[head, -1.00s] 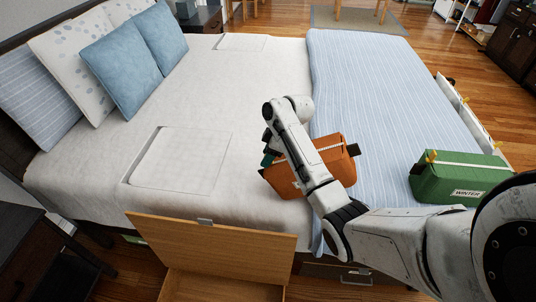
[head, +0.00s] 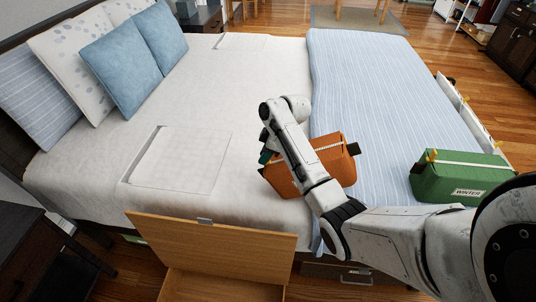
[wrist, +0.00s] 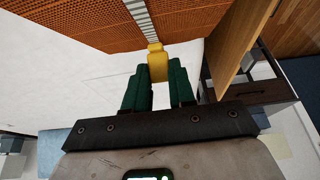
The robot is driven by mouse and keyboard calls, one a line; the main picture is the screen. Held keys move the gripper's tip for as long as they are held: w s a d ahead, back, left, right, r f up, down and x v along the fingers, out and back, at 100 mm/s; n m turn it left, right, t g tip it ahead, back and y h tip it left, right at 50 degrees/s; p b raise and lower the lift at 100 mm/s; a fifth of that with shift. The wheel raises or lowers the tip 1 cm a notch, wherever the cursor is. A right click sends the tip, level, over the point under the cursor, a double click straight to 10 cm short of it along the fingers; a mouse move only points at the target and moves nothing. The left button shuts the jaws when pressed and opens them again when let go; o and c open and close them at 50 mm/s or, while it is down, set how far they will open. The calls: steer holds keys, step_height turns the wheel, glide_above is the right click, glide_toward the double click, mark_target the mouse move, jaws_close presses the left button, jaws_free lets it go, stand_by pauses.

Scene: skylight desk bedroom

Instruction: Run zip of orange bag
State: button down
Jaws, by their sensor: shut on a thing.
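The orange bag (head: 331,160) lies on the bed, partly hidden behind my arm in the head view. A pale zip strip runs along its top, and a dark tab shows at its right end. In the wrist view the bag's orange side (wrist: 190,28) fills the top, with the grey zip track (wrist: 140,17) leading down to a yellow zip pull (wrist: 157,66). My gripper (wrist: 158,76) has dark green fingers shut on the yellow pull, at the bag's left end. In the head view the fingertips are mostly hidden by my wrist.
A green bag (head: 458,178) labelled WINTER stands on the striped blue blanket (head: 365,80) at right. An open wooden drawer (head: 210,240) juts out at the bed's front. Blue pillows (head: 120,75) lie at the far left. The white bedding (head: 230,90) left of my gripper is mostly clear.

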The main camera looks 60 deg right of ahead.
mark_target(273, 163)
steer(key=shift+w+a+f, duration=0.4)
steer(key=shift+w+f, duration=0.15)
steer(key=shift+w, duration=0.25)
steer(key=c, duration=0.9)
jaws_free()
steer(key=shift+r, duration=0.1)
steer(key=b+v, duration=0.1)
steer(key=v, duration=0.9)
steer(key=shift+s+d+r, duration=0.1)
steer(key=shift+s+r, duration=0.05)
steer(key=shift+r, duration=0.2)
